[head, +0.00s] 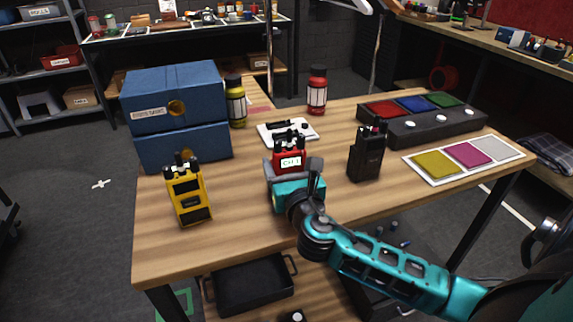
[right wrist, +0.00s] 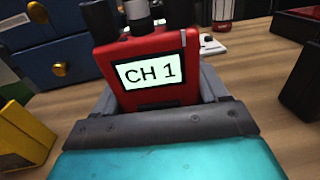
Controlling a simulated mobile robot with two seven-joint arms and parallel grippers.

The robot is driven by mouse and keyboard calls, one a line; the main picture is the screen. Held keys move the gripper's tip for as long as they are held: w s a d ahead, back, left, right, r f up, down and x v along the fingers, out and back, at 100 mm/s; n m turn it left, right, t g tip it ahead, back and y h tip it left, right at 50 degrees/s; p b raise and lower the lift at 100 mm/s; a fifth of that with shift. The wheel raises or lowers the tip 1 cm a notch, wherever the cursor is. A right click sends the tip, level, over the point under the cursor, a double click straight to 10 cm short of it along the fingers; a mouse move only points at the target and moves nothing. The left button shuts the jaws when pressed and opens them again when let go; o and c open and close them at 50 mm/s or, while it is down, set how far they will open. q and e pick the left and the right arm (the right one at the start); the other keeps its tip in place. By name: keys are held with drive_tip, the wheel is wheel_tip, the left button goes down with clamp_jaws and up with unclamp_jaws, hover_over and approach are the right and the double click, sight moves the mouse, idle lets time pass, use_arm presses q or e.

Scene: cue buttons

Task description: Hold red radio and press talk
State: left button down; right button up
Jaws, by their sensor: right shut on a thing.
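The red radio (head: 290,152) stands upright near the middle of the wooden table, with a screen that reads CH 1. My right gripper (head: 293,174) is shut on it from the front, a finger on each side. In the right wrist view the red radio (right wrist: 150,60) sits between the grey fingers of my right gripper (right wrist: 158,95), its black knobs at the top. The talk button cannot be made out in either view. My left gripper is not in view.
A yellow radio (head: 188,192) stands to the left and a black radio (head: 367,152) to the right. Blue drawers (head: 175,115), yellow (head: 236,102) and red bottles (head: 317,90), a white plate (head: 288,131), a button box (head: 420,122) and a colour-patch board (head: 463,158) surround them.

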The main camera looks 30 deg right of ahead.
drive_tip(key=o, duration=1.2)
drive_tip(key=shift+s, duration=0.1)
drive_tip(key=v, duration=1.2)
drive_tip(key=shift+s+a+r, duration=0.1)
drive_tip(key=shift+s+a, duration=0.1)
drive_tip(key=shift+s, duration=0.15)
drive_tip(key=shift+s, duration=0.1)
